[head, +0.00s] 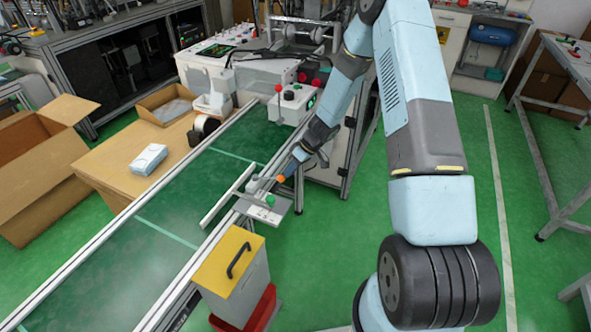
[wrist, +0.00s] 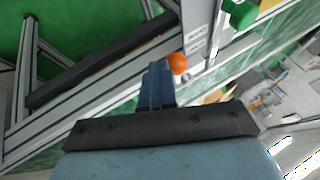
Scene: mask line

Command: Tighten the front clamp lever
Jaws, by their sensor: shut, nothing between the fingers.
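Two ball-knobbed clamp levers are at the near edge of the conveyor, by a grey plate (head: 262,207). One has an orange knob (head: 281,179); the other has a green knob (head: 270,200), lower left of it. The pictures do not tell for sure which is the front one. My gripper (head: 294,160) is shut and empty, with its tips just above the orange knob in the head view. In the wrist view the orange knob (wrist: 178,63) is right beside the fingertips (wrist: 157,68); contact cannot be told. The green knob (wrist: 240,14) is farther off at upper right.
A long guide rail (head: 227,195) lies over the green conveyor belt (head: 175,215). A yellow-lidded box (head: 228,258) with a black handle stands nearer along the conveyor. A control box (head: 292,104) with a red-knobbed lever stands behind.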

